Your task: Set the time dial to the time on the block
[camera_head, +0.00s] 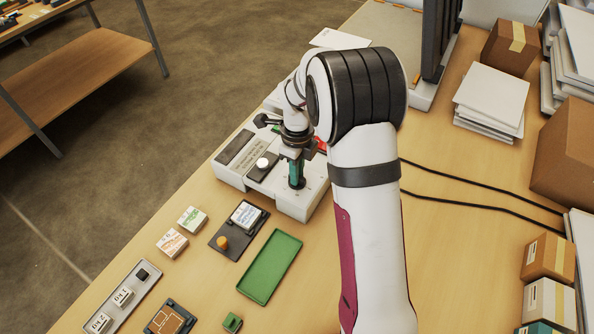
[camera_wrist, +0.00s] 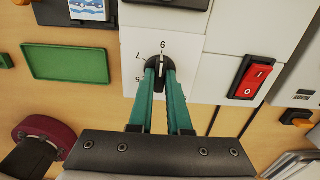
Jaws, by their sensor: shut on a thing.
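The laminator (camera_head: 235,180) is a pale machine under my arm. Its time dial (camera_wrist: 160,62) is a dark knob on a white plate (camera_wrist: 130,42) with printed numbers, in the wrist view. A 9 or 6 shows beyond the knob's far end and a 7 to its left; other marks are partly hidden by my fingers. My gripper (camera_wrist: 160,75), with green fingers, is shut on the knob from above; it also shows in the head view (camera_head: 297,182). A white printed block (camera_head: 245,214) sits on a dark holder (camera_head: 223,241); its print is too small to read.
A red rocker switch (camera_wrist: 247,79) is right of the dial. A green tray (camera_head: 270,265) lies in front of the laminator. Two small printed blocks (camera_head: 192,219) (camera_head: 173,242) and a grey rack (camera_head: 143,292) are at left. Boxes (camera_head: 548,258) and black cables are at right.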

